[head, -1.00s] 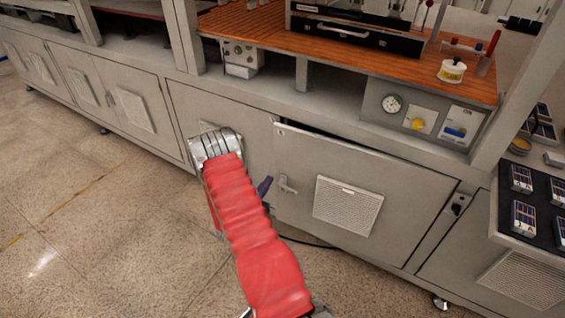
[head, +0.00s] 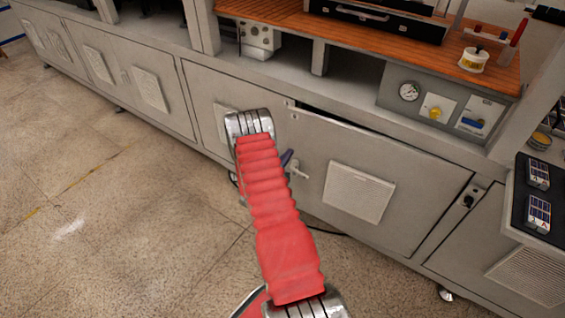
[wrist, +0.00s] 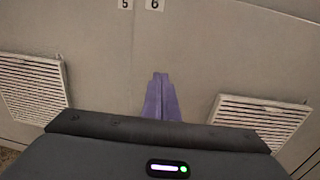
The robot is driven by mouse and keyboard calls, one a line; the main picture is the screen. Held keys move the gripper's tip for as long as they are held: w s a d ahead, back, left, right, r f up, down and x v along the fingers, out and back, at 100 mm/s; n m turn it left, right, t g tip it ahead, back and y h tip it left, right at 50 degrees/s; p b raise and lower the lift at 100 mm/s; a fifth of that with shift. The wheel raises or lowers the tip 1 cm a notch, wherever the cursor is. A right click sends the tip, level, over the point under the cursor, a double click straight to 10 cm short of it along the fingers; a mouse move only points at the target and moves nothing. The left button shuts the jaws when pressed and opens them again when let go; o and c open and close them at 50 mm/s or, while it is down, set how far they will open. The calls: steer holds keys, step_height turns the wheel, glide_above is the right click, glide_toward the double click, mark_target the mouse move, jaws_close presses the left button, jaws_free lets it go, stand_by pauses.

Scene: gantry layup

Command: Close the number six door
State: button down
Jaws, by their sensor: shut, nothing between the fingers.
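In the wrist view the "6" label (wrist: 152,4) sits at the top, just right of the door seam, and the door's grey face (wrist: 215,65) lies ahead. My gripper (wrist: 160,78) has purple fingers, shut and empty, pointing at the door near its left edge. In the head view my arm largely hides the gripper; whether the fingertips touch the door is unclear.
The number five door (wrist: 75,40) is beside it on the left, with its own vent (wrist: 33,88). A wooden worktop (head: 400,45) and a gauge panel (head: 440,105) are above. Open floor (head: 110,230) lies at the left.

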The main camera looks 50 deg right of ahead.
mark_target(299, 140)
steer(key=d, duration=0.4)
steer(key=w+d, duration=0.1)
steer(key=d, duration=0.1)
steer(key=shift+w+d, duration=0.1)
steer(key=shift+d, duration=0.25)
steer(key=shift+w+d, duration=0.1)
